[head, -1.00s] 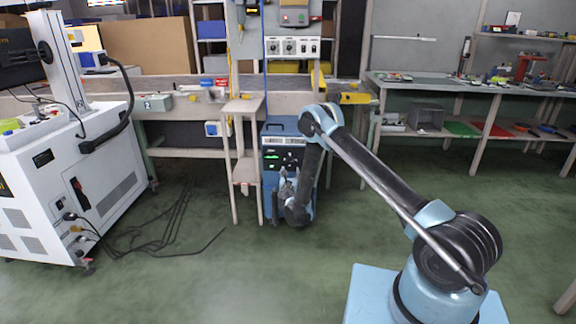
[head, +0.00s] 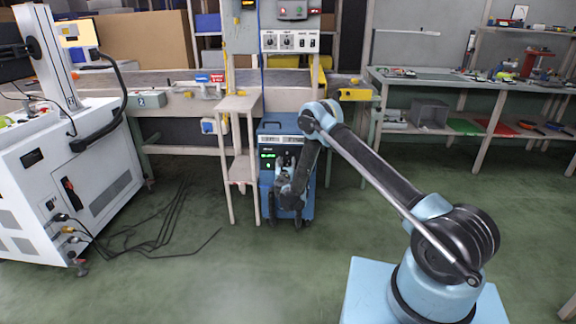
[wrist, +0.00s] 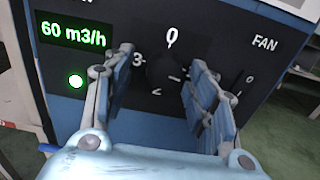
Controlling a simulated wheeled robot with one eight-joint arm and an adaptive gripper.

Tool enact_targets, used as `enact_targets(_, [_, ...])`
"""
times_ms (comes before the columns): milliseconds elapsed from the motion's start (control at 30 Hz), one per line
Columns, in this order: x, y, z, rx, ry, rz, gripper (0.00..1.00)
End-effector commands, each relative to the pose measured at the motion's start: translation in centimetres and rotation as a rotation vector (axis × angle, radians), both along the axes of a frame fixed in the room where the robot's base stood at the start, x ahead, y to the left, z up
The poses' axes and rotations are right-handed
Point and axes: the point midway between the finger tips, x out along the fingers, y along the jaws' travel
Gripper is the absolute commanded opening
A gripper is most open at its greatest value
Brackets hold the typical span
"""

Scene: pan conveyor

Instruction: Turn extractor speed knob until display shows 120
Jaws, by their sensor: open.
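The extractor (head: 268,200) is a blue wheeled cabinet under the bench in the head view, with a black front panel. In the wrist view its green display (wrist: 73,35) reads 60 m3/h. The black speed knob (wrist: 165,72) sits on the panel under a "0" mark, with "3" to its left and "2" below. My gripper (wrist: 158,75) is open, with one finger on each side of the knob. I cannot tell whether the fingers touch it. In the head view my gripper (head: 284,165) is in front of the extractor panel and hides part of it.
A green lamp (wrist: 76,82) glows below the display, and a FAN switch (wrist: 247,85) is to the right. A small wooden stand (head: 238,104) is close left of the extractor. Cables (head: 165,235) lie on the floor by the white machine (head: 95,170).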

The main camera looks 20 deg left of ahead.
Motion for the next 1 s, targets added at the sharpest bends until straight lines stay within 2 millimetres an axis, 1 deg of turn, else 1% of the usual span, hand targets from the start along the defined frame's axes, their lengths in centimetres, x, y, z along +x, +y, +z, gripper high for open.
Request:
enact_targets(67, [0.16, -0.27, 0.00, 0.000, 0.000, -0.003, 0.52])
enact_targets(100, [0.20, -0.35, 0.00, 0.000, 0.000, -0.004, 0.47])
enact_targets(267, [0.34, -0.58, 0.00, 0.000, 0.000, -0.006, 0.11])
enact_targets(300, [0.36, -0.61, 0.00, 0.000, 0.000, -0.006, 0.08])
enact_targets(667, [0.49, -0.77, 0.02, 0.034, 0.008, -0.008, 0.08])
enact_targets(867, [0.51, -0.78, 0.03, 0.134, 0.032, -0.008, 0.08])
enact_targets(1000, [0.51, -0.79, 0.03, 0.245, 0.060, -0.009, 0.08])
